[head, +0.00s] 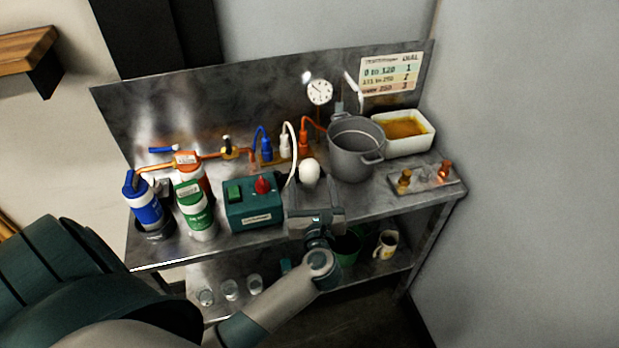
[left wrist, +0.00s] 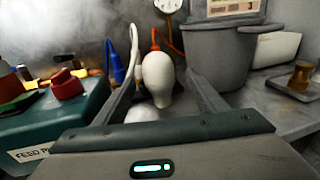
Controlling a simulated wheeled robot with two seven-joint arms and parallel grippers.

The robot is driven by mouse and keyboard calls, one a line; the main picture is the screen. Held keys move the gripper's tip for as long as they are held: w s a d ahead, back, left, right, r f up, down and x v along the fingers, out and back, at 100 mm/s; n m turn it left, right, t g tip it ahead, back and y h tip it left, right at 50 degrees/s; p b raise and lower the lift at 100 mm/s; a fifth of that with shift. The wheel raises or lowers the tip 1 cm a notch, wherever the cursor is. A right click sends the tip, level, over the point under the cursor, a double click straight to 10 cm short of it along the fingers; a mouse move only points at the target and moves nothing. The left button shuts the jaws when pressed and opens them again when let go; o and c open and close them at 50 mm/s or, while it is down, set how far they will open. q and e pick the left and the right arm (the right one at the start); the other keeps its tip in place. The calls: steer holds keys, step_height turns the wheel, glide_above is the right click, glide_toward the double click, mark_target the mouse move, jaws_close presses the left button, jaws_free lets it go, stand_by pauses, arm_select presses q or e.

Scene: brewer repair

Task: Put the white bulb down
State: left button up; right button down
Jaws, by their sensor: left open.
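The white bulb (head: 309,172) stands upright on the steel bench, between the green control box and the grey pot. It also shows in the left wrist view (left wrist: 158,78), with its rounded end up. My left gripper (head: 315,205) is open in front of the bulb. In the left wrist view its two fingers (left wrist: 160,95) stand apart, one to each side of the bulb, with visible gaps. What the bulb's lower end rests on is hard to make out. My right gripper does not show.
The green box (head: 252,204) with a red knob stands left of the bulb, the grey pot (head: 355,150) right. Blue, white and orange plugs with cables (head: 285,146) stand behind. Several bottles are at left. A white tray (head: 405,132) is at back right.

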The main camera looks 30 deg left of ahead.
mark_target(310, 168)
arm_select(q)
steer(key=p+x, duration=0.2)
steer(key=x, duration=0.2)
steer(key=shift+w+a, duration=0.15)
steer(key=shift+a, duration=0.05)
steer(key=shift+w+a+f, duration=0.2)
steer(key=shift+w, duration=0.05)
steer(key=c, duration=1.3)
steer(key=shift+r, duration=0.15)
steer(key=shift+r, duration=0.55)
step_height(310, 168, up, 2)
steer(key=shift+r+b, duration=0.1)
steer(key=shift+b, duration=0.25)
steer(key=s+d+r+b, duration=0.1)
steer(key=d+r, duration=0.1)
steer(key=d, duration=0.1)
steer(key=s+d+r+b, duration=0.1)
steer(key=d+r, duration=0.2)
steer(key=d, duration=0.1)
steer(key=s+d+r+b, duration=0.1)
steer(key=d+r, duration=0.1)
steer(key=d, duration=0.2)
steer(key=shift+s+r, duration=0.25)
steer(key=shift+s, duration=0.05)
